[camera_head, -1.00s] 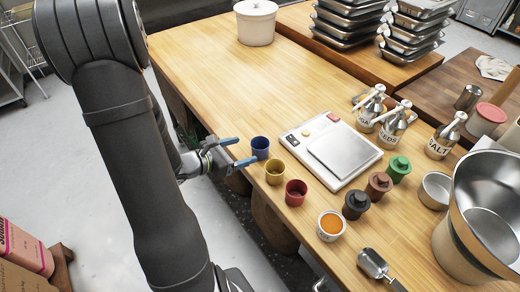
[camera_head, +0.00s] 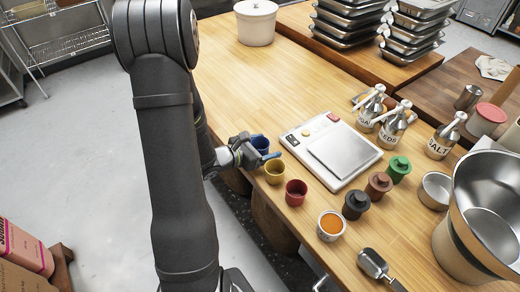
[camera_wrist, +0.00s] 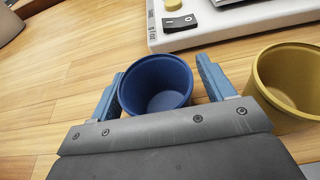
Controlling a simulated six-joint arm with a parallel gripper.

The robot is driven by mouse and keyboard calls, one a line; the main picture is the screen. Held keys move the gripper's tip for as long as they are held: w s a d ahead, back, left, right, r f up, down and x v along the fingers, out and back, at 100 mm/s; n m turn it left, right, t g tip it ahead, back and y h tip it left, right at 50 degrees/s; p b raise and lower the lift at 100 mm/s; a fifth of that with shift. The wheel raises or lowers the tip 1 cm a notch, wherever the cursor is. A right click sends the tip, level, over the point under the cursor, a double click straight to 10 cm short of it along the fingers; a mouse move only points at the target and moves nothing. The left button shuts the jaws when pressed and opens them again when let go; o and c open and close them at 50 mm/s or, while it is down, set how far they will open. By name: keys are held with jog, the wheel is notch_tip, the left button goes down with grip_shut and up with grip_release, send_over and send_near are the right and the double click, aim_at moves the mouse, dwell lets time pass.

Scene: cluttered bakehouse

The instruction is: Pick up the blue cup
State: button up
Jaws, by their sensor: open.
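The blue cup (camera_wrist: 156,84) stands upright and empty on the wooden table. In the wrist view it sits between the two blue fingers of my gripper (camera_wrist: 160,90), which is open. The left finger is very close to the cup's wall and the right finger has a small gap; I cannot tell if either touches. In the head view, my gripper (camera_head: 258,150) partly covers the blue cup (camera_head: 260,142) near the table's left edge.
A yellow cup (camera_head: 275,171) stands close beside the right finger, with a red cup (camera_head: 296,192) further along. A scale (camera_head: 302,133) lies just beyond the blue cup. The table to the far left (camera_head: 235,85) is clear.

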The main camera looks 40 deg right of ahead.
jog(key=c, duration=1)
jog(key=shift+r, duration=0.15)
